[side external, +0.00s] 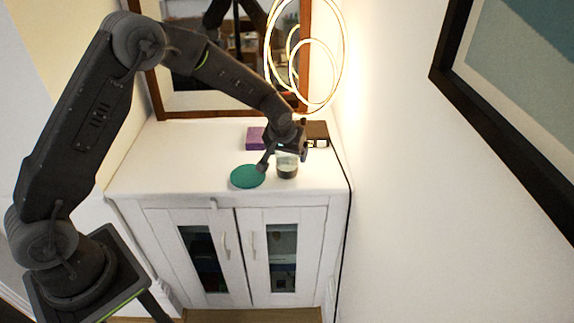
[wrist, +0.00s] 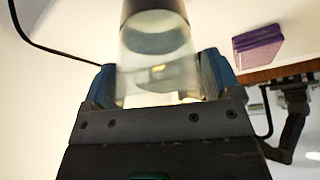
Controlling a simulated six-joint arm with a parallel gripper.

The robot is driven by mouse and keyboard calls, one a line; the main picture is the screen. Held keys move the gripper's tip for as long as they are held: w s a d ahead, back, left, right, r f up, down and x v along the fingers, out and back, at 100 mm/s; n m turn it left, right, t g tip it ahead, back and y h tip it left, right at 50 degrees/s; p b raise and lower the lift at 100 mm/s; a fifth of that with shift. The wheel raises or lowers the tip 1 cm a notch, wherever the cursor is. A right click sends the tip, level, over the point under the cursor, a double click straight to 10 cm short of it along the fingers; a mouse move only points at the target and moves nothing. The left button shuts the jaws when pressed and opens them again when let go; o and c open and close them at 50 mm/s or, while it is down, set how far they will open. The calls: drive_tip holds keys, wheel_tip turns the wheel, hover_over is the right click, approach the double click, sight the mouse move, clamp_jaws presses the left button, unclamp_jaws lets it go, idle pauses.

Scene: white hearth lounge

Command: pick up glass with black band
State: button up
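The clear glass with a black band (side external: 287,167) stands upright on the white cabinet top, just right of a green disc. In the wrist view the glass (wrist: 158,62) lies between the two fingers, with its dark band at the top edge of the picture. My gripper (side external: 284,154) is over the glass, with one finger to its left and the other to its upper right. In the wrist view my gripper (wrist: 158,82) has its fingers spread on both sides of the glass. A small gap shows at the left finger in the side view.
The green disc (side external: 247,176) lies flat close to the left of the glass. A purple block (side external: 256,138) and a dark box (side external: 317,132) are behind. A framed mirror (side external: 157,95) and a ring lamp (side external: 341,58) stand at the back. The cabinet top's left side (side external: 165,165) is clear.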

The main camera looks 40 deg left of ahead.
drive_tip(key=c, duration=0.7)
drive_tip(key=shift+c, duration=0.3)
